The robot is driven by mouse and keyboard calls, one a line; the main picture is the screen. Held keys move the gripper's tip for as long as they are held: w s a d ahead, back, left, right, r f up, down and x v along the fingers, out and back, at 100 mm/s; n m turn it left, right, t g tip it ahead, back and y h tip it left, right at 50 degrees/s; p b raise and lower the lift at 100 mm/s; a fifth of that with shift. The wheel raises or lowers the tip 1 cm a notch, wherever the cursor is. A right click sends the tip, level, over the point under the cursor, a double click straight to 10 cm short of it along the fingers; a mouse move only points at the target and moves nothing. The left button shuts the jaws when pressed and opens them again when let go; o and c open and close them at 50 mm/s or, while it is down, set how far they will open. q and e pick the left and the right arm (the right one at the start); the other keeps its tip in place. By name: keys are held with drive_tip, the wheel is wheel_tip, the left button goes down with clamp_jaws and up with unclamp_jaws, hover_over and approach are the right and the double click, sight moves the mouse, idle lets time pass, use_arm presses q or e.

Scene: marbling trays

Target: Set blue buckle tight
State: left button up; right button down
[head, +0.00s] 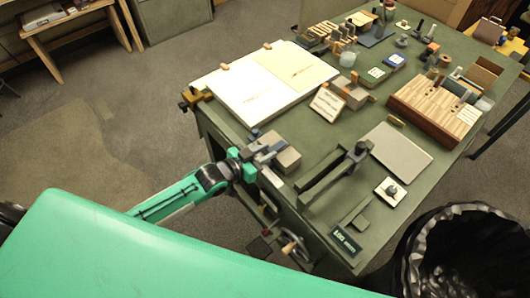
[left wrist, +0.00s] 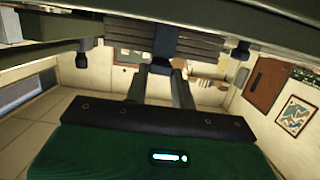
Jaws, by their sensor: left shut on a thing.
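My left gripper (head: 264,156) is at the near left edge of the green worktable, by a grey block (head: 287,160). It is shut on a small dark blue part that looks like the blue buckle (left wrist: 166,41). In the left wrist view the blue part sits between the two dark fingertips (left wrist: 163,68), under the table's underside or a beam. In the head view the fingers and the block mostly hide what is held. A small blue bit (head: 255,132) shows just behind the gripper. Whether the buckle is tight cannot be told. My right gripper is not in view.
A white board with paper (head: 245,98) lies behind the gripper. A crank wheel (head: 290,248) juts from the near edge. A black bin (head: 450,225) stands at right.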

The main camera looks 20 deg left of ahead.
use_arm(q)
drive_tip(key=o, duration=1)
drive_tip(key=shift+s, duration=0.15)
drive_tip(key=b+v, duration=0.2)
drive_tip(key=v, duration=1.1)
drive_tip(key=shift+s+a, duration=0.2)
drive_tip(key=shift+s, duration=0.05)
